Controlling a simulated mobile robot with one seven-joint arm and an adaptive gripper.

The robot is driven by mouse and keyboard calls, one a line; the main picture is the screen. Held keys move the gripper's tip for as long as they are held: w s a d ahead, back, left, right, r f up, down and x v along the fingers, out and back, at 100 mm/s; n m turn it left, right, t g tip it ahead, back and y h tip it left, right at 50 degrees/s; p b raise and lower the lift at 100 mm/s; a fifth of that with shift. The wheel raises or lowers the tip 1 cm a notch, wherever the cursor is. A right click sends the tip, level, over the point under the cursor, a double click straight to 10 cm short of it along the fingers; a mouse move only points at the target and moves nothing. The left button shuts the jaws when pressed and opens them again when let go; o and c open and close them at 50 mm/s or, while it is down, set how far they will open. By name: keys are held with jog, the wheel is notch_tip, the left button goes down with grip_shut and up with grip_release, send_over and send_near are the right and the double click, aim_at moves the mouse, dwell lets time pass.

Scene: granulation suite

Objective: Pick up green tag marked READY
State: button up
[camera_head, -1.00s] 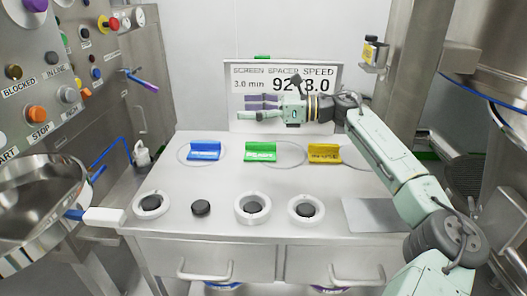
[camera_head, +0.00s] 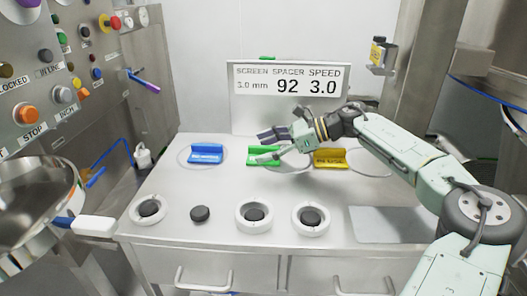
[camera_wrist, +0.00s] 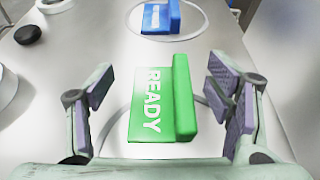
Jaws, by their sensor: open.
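The green tag marked READY (camera_wrist: 155,105) lies on the steel table top, centred between my gripper's two fingers in the wrist view. In the head view the green tag (camera_head: 257,158) is partly hidden behind my gripper. My gripper (camera_wrist: 168,103) is open and empty, with purple pads on either side of the tag and clear gaps to it. In the head view my gripper (camera_head: 266,146) hangs over the tag. I cannot tell the exact height left between the fingers and the table.
A blue tag (camera_head: 206,154) lies left of the green one and a yellow tag (camera_head: 331,160) right of it. White rings (camera_head: 253,229) with black discs and a loose black disc (camera_head: 200,214) line the front. A display board (camera_head: 287,91) stands behind.

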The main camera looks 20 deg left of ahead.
jog(key=shift+x, duration=0.8)
jog(key=shift+c, duration=0.3)
grip_shut()
